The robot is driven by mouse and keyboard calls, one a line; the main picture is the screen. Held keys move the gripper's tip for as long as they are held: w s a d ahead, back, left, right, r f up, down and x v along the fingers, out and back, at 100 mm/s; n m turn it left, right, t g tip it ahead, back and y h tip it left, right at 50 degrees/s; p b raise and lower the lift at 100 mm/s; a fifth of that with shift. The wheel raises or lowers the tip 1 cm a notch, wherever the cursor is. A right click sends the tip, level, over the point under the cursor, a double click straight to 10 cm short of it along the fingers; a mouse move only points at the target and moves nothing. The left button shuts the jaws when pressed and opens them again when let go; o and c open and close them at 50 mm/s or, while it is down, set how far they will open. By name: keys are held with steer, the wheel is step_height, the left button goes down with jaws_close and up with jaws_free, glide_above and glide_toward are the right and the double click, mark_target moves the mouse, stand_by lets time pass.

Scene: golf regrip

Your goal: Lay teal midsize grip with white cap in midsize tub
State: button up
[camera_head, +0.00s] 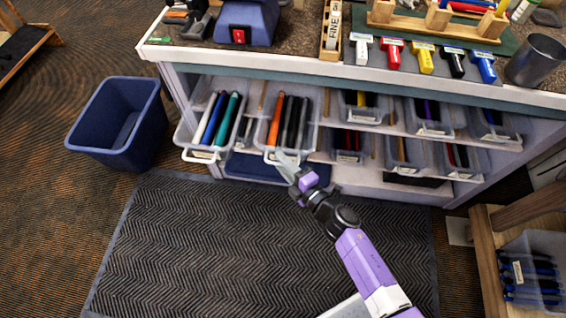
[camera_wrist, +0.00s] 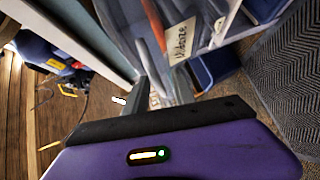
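A teal grip (camera_head: 229,119) lies in the left pulled-out clear tub (camera_head: 200,154) on the shelf under the bench, beside a blue and a white grip. A white cap on it is too small to make out. The tub to its right (camera_head: 271,154) holds an orange grip and several dark ones. In the wrist view the label (camera_wrist: 180,40) on the tub by the orange grip reads "Midsize".
More tubs (camera_head: 362,112) with grips stand to the right on the shelf. A blue bin (camera_head: 103,150) stands on the floor at left. A dark ribbed mat (camera_head: 220,250) lies in front, clear. The bench edge (camera_head: 300,62) overhangs the tubs. A wooden stand (camera_head: 490,260) is at right.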

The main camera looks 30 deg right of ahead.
steer(key=shift+c, duration=0.4)
jaws_close()
stand_by(1.1)
